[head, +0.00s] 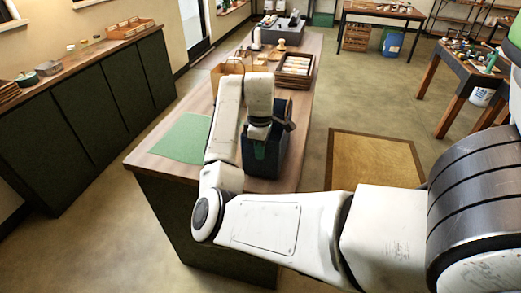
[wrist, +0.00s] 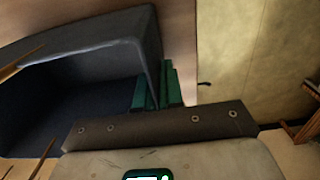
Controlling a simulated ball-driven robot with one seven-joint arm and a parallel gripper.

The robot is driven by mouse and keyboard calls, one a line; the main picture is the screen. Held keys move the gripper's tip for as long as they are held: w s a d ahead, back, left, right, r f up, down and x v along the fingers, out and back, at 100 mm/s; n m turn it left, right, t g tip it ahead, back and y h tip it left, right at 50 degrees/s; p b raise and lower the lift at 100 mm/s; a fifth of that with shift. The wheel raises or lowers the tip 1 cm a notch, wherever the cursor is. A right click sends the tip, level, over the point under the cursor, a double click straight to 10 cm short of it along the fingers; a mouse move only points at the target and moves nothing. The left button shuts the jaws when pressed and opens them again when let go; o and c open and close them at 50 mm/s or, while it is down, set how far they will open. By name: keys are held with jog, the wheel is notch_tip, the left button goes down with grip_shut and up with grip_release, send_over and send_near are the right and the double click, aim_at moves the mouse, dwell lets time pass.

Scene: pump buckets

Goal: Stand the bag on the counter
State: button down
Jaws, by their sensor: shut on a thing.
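A dark blue open-topped container (head: 262,160) is at the near right part of the counter, under my gripper (head: 265,125). In the wrist view the container (wrist: 75,50) shows a grey edge and a dark hollow inside. My gripper's green fingers (wrist: 156,90) are shut on its wall. I cannot tell whether its base touches the counter.
A green mat (head: 182,138) lies at the counter's near left, with bare wood around it. A crate of pale items (head: 294,70) and small wooden things stand farther along. A tan floor mat (head: 372,165) lies to the right. Side tables (head: 470,72) stand beyond it.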

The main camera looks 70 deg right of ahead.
jog(key=shift+f, duration=0.2)
jog(key=c, duration=1.7)
grip_release()
jog(key=o, duration=0.4)
notch_tip(320, 180, up, 12)
jog(key=shift+r+p, duration=0.1)
jog(key=shift+p, duration=0.45)
